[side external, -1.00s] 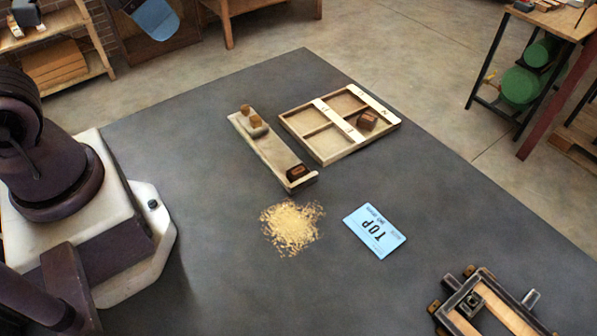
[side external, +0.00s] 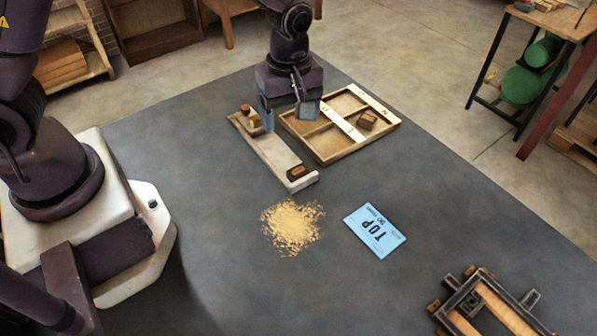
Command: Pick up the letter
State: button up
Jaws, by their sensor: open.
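A brown wooden letter block (side external: 367,120) sits in a right-hand compartment of the shallow divided tray (side external: 322,159). Another dark block with a reddish top (side external: 298,171) lies at the near end of the long pale wooden holder (side external: 268,152). My gripper (side external: 288,119) is open, pointing down over the far part of the holder and the tray's left edge.
Small wooden pieces (side external: 250,117) are at the holder's far end, close to my left finger. The table's left middle is clear.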

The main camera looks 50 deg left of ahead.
jog(key=n, duration=0.2)
send_over(294, 164)
jog(key=s+d, duration=0.1)
jog(key=d, duration=0.1)
jog(key=f, duration=0.7)
jog(key=shift+s+a+f, duration=0.1)
jog(key=shift+s+a, duration=0.1)
jog(key=shift+a, duration=0.05)
jog(key=shift+d+f, duration=0.15)
jog(key=shift+f, duration=1.25)
jog(key=shift+d+f, duration=0.1)
jog(key=shift+f, duration=1.3)
jog(key=shift+w, duration=0.15)
jog(key=c, duration=1.2)
